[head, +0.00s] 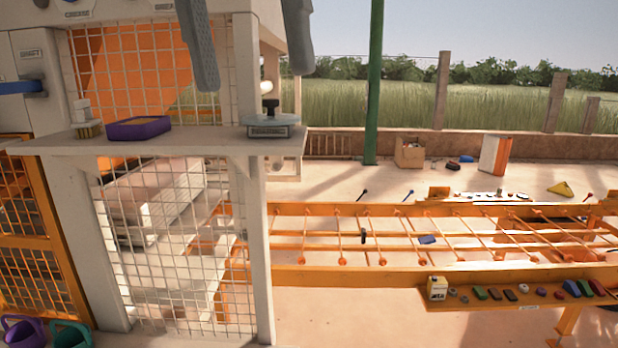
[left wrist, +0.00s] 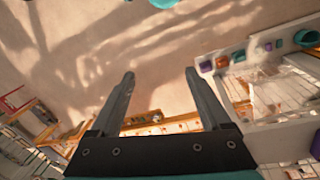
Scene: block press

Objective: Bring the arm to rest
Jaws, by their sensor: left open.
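My left gripper (head: 255,78) hangs into the top left of the head view, its two grey fingers pointing down and spread well apart. It appears in front of the press's pale frame and wire mesh, with nothing between the fingers. In the left wrist view the same gripper (left wrist: 159,75) shows both fingers apart and empty, with sunlit pale ground beyond them. The rest of the left arm is out of the head view. My right gripper is in neither view.

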